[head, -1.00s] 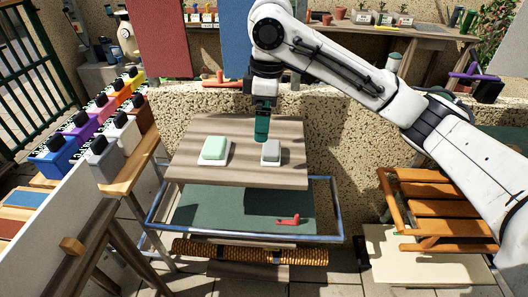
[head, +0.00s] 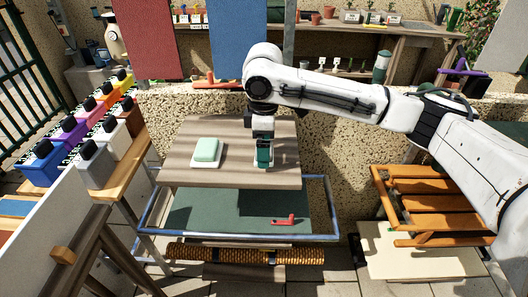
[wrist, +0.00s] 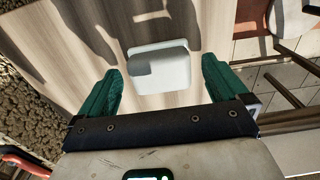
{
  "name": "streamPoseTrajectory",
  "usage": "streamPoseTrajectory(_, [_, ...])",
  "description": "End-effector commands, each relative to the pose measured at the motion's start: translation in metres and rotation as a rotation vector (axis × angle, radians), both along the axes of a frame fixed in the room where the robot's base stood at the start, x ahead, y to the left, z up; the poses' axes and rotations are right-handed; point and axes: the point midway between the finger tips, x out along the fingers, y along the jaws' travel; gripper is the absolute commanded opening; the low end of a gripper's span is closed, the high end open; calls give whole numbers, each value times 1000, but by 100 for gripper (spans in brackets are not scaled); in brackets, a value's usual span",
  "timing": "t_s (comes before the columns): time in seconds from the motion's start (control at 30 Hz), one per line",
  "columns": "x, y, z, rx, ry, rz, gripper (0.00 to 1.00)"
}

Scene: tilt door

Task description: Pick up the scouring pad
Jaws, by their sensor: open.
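A pale grey-white block (wrist: 165,75), likely the scouring pad, lies flat on the wooden board. In the wrist view it sits between my two green fingertips, with clear gaps on both sides and a shadow across it. My gripper (head: 263,157) is open and empty, pointing down over the board's right part; it also shows in the wrist view (wrist: 160,68). In the head view the gripper hides most of this block. A light green block (head: 207,148) on a white base sits on the board to the left.
The wooden board (head: 230,176) stands above a blue-railed frame (head: 332,205) with a dark green panel holding a red angled piece (head: 284,219). A speckled wall (head: 335,145) rises behind. Coloured bins (head: 72,135) line the left, and a slatted orange wooden piece (head: 415,190) stands right.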

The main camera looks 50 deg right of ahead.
Motion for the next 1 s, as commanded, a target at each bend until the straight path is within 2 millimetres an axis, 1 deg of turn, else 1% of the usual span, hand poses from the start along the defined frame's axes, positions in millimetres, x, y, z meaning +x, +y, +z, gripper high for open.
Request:
streamPoseTrajectory(0.03, [-1, 0, -6, 0, 1, 0, 100])
streamPoseTrajectory(0.1, [0, 0, -10, 1, 1, 0, 100])
streamPoseTrajectory(0.37, [0, 0, -12, 1, -1, 0, 100])
streamPoseTrajectory(1.0, [0, 0, -12, 0, 0, 0, 40])
